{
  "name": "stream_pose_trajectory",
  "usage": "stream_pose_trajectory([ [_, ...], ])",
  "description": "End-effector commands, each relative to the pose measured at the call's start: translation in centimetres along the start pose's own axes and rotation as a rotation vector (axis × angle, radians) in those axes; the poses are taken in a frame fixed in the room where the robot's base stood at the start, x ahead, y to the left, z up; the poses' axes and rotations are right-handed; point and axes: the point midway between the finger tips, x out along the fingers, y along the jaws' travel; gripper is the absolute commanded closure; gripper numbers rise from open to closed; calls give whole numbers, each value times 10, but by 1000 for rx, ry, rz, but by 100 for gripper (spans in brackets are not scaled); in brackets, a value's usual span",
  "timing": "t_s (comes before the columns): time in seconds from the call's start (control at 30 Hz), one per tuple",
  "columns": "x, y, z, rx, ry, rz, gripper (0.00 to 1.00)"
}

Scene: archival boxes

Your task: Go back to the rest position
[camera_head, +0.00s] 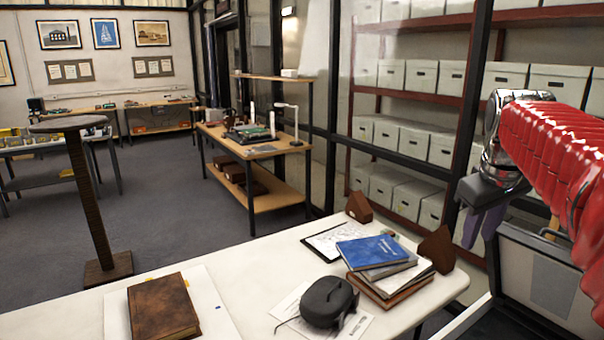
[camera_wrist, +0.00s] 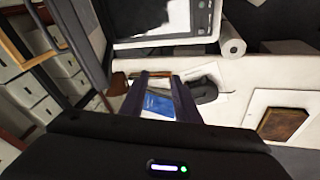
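My gripper (camera_head: 481,222) hangs from my red arm at the right side of the head view, above the right end of the white table (camera_head: 262,262). Its two dark fingers also show in the wrist view (camera_wrist: 160,98), apart, with nothing held between them. A blue book (camera_wrist: 157,104) on the table shows through the gap, well beyond the fingertips. My gripper touches nothing that I can see.
On the table lie a brown leather book (camera_head: 162,308), a dark mouse-like device (camera_head: 328,302), a blue book on a stack (camera_head: 372,250), a clipboard (camera_head: 326,240) and brown wedges (camera_head: 436,249). Shelves of archival boxes (camera_head: 421,76) stand behind. A round-topped stand (camera_head: 92,200) stands left.

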Motion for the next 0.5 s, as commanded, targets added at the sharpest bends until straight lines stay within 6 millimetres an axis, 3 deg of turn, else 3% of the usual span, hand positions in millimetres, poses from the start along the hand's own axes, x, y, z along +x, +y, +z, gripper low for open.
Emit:
stream_pose_trajectory([
  [0.5,-2,-105,47,104,76,-28,71],
])
